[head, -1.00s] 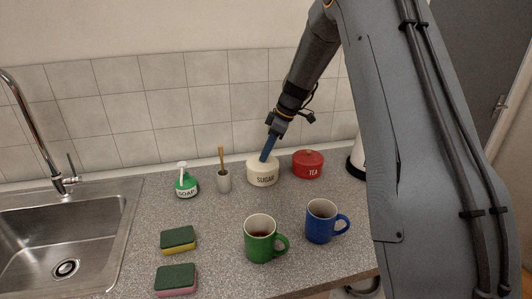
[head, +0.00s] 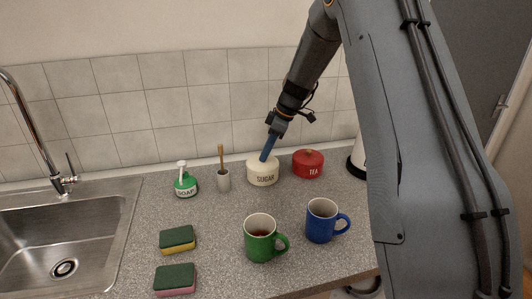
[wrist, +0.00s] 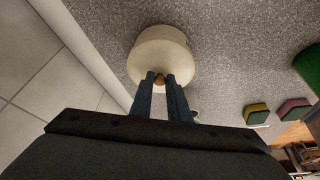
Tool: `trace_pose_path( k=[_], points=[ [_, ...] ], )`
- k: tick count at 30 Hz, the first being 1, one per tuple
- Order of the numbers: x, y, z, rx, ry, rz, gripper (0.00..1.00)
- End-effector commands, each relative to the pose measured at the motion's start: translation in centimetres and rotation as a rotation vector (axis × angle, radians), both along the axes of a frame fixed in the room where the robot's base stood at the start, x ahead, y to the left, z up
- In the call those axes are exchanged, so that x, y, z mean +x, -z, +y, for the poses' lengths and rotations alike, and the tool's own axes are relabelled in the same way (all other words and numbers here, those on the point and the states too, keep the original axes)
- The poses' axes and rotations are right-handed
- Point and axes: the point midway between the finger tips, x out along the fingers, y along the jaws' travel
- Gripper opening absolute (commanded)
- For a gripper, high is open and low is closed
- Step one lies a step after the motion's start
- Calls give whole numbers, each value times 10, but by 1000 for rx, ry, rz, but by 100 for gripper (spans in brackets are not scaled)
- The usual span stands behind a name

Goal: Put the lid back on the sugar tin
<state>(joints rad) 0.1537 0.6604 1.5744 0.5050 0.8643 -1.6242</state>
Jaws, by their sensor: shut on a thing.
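The cream sugar tin (head: 263,175) stands on the counter near the tiled wall, its SUGAR label facing the head camera. Its cream lid (wrist: 156,62) lies over the tin's top and looks about level. I cannot tell whether a thin gap is left at the rim. The lid's small brown knob (wrist: 159,79) is between my blue fingertips in the wrist view. My gripper (head: 264,158) comes down from above, tilted, and is shut on the knob. The fingers hide part of the lid in the head view.
A red TEA tin (head: 308,164) stands close on the right. A grey cup with a wooden stick (head: 223,181) and a green soap bottle (head: 186,184) are on the left. Green (head: 259,240) and blue (head: 320,222) mugs stand in front, two sponges (head: 177,239) front left.

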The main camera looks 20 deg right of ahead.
Motion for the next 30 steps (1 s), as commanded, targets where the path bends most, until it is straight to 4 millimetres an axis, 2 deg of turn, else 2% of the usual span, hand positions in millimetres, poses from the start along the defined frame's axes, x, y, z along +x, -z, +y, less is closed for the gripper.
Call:
trace_pose_path(
  k=[9, 10, 13, 19, 23, 30],
  points=[
    [0, 0, 0, 0, 0, 0, 0],
    [0, 0, 0, 0, 0, 0, 20],
    [0, 0, 0, 0, 0, 0, 37],
    [0, 0, 0, 0, 0, 0, 37],
    [0, 0, 0, 0, 0, 0, 56],
    [0, 0, 0, 0, 0, 0, 56]
  ],
)
